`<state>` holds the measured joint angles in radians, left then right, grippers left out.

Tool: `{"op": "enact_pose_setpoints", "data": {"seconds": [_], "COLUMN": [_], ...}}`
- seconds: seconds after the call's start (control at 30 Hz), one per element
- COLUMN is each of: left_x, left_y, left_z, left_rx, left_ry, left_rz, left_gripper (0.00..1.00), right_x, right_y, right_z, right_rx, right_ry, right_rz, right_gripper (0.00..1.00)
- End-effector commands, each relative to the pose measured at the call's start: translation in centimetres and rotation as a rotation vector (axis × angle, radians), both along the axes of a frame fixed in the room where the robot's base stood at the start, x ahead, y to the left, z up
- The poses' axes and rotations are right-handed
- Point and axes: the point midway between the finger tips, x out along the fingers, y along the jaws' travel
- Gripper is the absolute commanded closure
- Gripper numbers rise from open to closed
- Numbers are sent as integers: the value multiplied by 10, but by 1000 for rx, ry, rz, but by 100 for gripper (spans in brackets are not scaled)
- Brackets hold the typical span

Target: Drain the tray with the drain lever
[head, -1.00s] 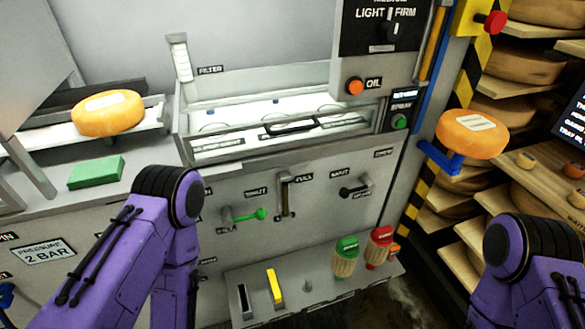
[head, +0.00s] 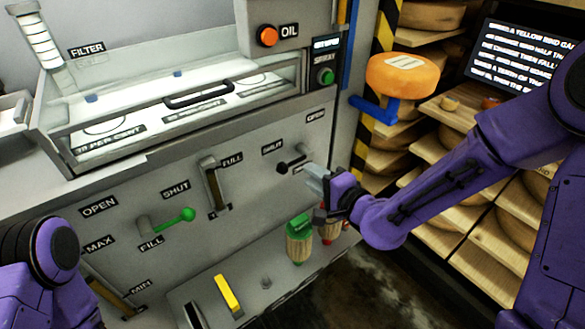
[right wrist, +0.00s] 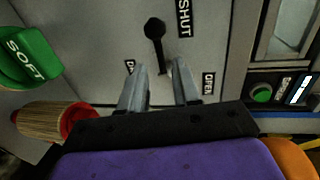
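The drain lever (head: 284,166) is a short black lever with a round knob on the grey front panel, with a SHUT label above its knob and an OPEN label up to its right. Its knob points left toward the SHUT side. In the right wrist view the lever (right wrist: 155,32) stands just ahead of the fingers. My right gripper (head: 316,180) is open and empty beside the lever; in the wrist view its fingers (right wrist: 159,82) sit either side of the lever's lower end, with no clear contact. The tray (head: 215,108) is glass-fronted, above. My left gripper is out of view.
A green fill lever (head: 172,219) and a larger upright lever (head: 215,188) are left of the drain lever.

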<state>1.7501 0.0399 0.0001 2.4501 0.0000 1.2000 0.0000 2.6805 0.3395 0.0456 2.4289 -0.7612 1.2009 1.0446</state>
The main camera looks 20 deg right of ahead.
Motion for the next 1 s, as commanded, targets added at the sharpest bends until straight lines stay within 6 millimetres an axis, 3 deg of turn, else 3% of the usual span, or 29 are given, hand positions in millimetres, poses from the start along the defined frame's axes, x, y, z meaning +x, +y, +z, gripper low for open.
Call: {"op": "enact_pose_setpoints", "data": {"seconds": [0.2, 0.4, 0.73, 0.77, 0.83, 1.0], "left_x": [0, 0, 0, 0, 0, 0], "left_y": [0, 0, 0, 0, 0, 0], "left_z": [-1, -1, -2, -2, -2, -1], "left_rx": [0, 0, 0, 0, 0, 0], "left_ry": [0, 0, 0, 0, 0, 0], "left_rz": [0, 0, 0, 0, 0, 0], "left_gripper": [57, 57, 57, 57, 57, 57], "right_x": [46, 75, 81, 81, 81, 81], "right_y": [16, 27, 29, 29, 29, 28], "right_z": [-11, -17, -18, -18, -18, -18], "right_rx": [-7, -6, -4, -4, -4, -4], "right_ry": [2, 2, 3, 3, 3, 3], "right_rz": [0, -2, -4, -4, -4, -4], "right_gripper": [68, 68, 68, 75, 98, 100]}}
